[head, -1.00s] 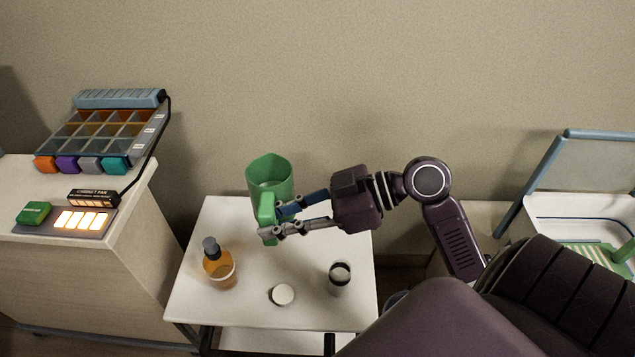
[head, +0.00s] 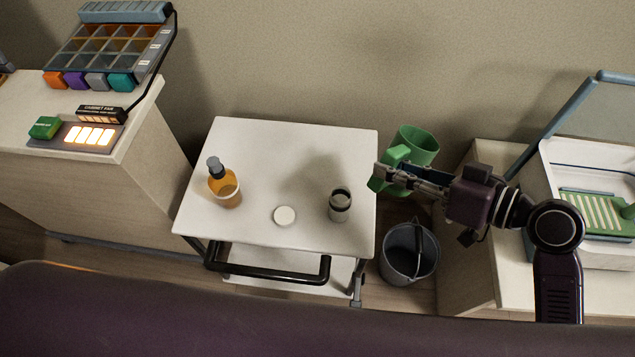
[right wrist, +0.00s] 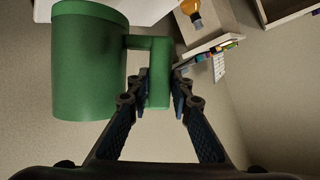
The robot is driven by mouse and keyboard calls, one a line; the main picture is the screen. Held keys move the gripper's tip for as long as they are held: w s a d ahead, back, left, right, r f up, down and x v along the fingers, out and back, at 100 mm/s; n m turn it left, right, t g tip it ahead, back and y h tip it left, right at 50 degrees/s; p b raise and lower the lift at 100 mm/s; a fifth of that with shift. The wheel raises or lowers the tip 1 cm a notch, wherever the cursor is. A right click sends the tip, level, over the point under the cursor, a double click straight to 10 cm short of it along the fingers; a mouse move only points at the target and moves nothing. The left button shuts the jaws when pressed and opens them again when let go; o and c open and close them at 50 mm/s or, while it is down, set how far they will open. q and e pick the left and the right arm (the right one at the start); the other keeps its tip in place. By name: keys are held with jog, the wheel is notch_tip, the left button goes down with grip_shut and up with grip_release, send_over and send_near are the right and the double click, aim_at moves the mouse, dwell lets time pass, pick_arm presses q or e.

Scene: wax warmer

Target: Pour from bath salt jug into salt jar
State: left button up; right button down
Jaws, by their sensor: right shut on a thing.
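The green jug (head: 416,146) is held in the air past the cart's right edge. My right gripper (head: 386,178) is shut on its handle, which also shows between the fingers in the right wrist view (right wrist: 159,72). The jug's mouth faces up toward the head camera; its contents are hidden. A small open jar with a dark rim (head: 340,205) stands on the white cart top near its right edge, to the left of the jug and apart from it. My left gripper is not in view.
An amber pump bottle (head: 226,190) and a round white lid (head: 284,216) are on the cart (head: 262,142). A grey bucket (head: 409,252) stands on the floor right of the cart. Cabinets flank both sides; the right one bears an open white case (head: 600,150).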

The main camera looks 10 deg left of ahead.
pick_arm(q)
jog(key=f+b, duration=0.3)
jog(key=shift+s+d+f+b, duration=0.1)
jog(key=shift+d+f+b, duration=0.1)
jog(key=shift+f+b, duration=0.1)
pick_arm(e)
jog(key=a+f+m+y, duration=0.1)
jog(key=a+f+m, duration=0.1)
jog(key=a+m, duration=0.2)
jog(key=s+a+f+m+y, duration=0.1)
jog(key=a+f+m+y, duration=0.1)
jog(key=a, duration=0.7)
jog(key=shift+s+f+m+g, duration=0.2)
jog(key=shift+f+m+g, duration=0.1)
jog(key=shift+f+m, duration=0.65)
jog(key=shift+r, duration=0.2)
